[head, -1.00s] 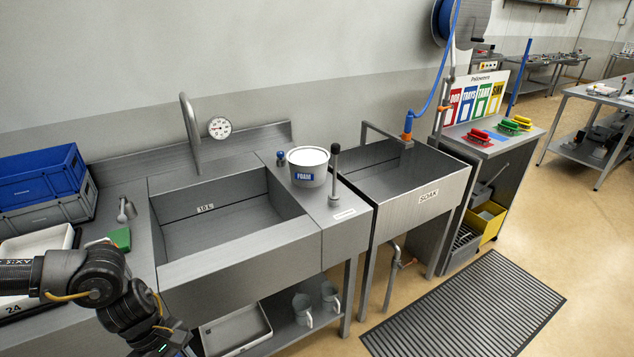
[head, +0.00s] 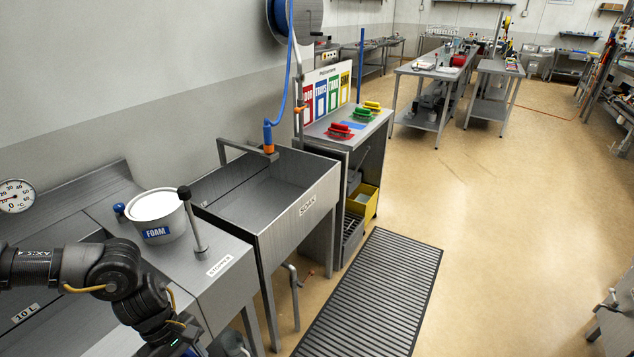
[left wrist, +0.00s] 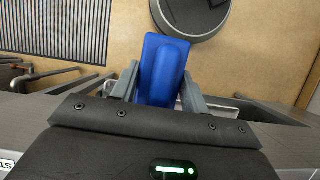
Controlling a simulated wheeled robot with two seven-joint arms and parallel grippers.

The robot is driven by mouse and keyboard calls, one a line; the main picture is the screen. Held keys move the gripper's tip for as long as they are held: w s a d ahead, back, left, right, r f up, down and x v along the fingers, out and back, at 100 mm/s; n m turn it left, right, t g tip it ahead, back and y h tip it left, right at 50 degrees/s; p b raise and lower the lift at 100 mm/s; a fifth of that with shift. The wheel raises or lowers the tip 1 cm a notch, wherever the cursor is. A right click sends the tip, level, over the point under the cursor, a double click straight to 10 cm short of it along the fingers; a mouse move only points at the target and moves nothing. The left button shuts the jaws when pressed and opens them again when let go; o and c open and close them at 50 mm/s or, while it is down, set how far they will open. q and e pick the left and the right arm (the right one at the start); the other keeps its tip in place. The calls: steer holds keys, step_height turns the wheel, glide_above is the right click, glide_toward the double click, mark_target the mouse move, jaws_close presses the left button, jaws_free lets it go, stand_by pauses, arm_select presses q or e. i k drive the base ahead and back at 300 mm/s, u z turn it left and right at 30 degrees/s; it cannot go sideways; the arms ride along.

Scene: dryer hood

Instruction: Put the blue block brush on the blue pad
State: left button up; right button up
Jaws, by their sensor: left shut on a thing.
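The blue block brush (left wrist: 163,62) is between the fingers of my left gripper (left wrist: 161,86) in the left wrist view. The gripper is shut on it, and the floor lies below. The blue pad (head: 353,124) lies on top of the steel cabinet (head: 345,143), bare, between a red brush (head: 340,130) and a green brush (head: 363,114). My right gripper is in neither view.
The soak sink (head: 265,185) stands between my arm and the cabinet. A foam tub (head: 157,215) and an upright stopper handle (head: 192,222) are close to my arm. A slatted floor mat (head: 372,290) lies before the cabinet; open floor is to the right.

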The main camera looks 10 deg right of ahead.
mark_target(355, 125)
steer(key=z, duration=1)
steer(key=i, duration=1.15)
steer(key=z, duration=0.7)
steer(key=i, duration=1.95)
steer(key=u, duration=0.85)
steer(key=i, duration=1.45)
steer(key=u, duration=0.75)
